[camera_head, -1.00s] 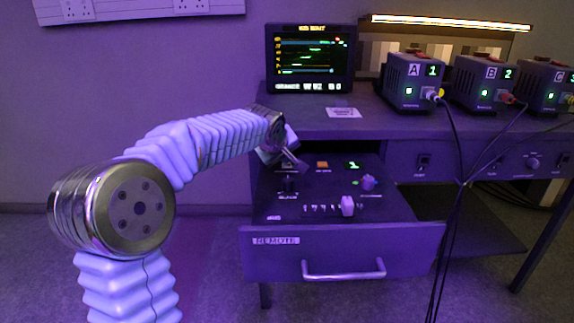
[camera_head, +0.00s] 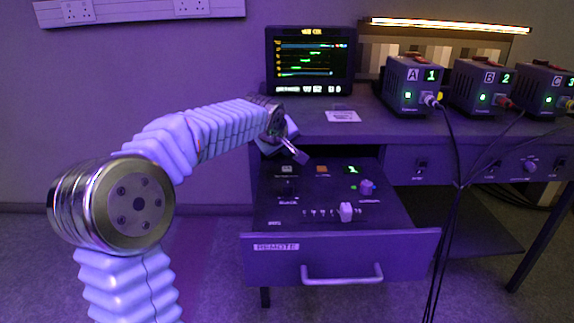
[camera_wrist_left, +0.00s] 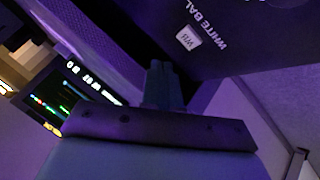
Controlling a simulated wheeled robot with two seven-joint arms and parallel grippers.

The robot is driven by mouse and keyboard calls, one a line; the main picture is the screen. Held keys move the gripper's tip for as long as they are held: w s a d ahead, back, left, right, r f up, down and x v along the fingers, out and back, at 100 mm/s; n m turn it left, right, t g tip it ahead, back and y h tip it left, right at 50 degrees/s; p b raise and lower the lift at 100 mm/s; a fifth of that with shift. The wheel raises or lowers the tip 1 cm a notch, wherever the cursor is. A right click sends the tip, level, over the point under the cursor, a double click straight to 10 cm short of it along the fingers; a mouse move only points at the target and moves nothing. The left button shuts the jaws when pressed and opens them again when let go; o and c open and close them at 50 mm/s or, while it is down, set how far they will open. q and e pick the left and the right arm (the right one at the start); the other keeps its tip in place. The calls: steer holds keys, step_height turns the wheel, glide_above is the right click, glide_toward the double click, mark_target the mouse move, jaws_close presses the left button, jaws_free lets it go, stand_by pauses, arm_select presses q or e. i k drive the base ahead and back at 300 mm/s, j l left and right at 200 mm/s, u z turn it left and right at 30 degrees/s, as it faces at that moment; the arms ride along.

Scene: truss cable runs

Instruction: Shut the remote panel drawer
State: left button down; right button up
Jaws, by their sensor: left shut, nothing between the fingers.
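The remote panel drawer (camera_head: 400,244) stands pulled out from the desk in the head view. Its front has a REMOTE label (camera_head: 276,247) and a bar handle (camera_head: 342,280). Its top panel carries lit buttons, a knob (camera_head: 367,187) and a white lever (camera_head: 346,211). My left gripper (camera_head: 303,158) is shut and empty, above the back left part of the panel and away from the handle. In the left wrist view the shut fingers (camera_wrist_left: 162,85) show near a dark panel marked WHITE BAL (camera_wrist_left: 245,50). Whether they touch anything cannot be told. My right gripper is not in view.
A monitor (camera_head: 309,60) and a small card (camera_head: 343,116) are on the desk (camera_head: 300,125). Boxes A (camera_head: 414,84), B (camera_head: 482,85) and C (camera_head: 546,88) stand at right. Their cables (camera_head: 455,200) hang just right of the drawer. The floor before the drawer looks clear.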

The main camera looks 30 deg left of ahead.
mark_target(301, 239)
steer(key=k+j, duration=0.15)
steer(key=j, duration=0.2)
steer(key=k+j, duration=0.15)
steer(key=j, duration=0.2)
steer(key=k+j, duration=0.15)
steer(key=j, duration=0.2)
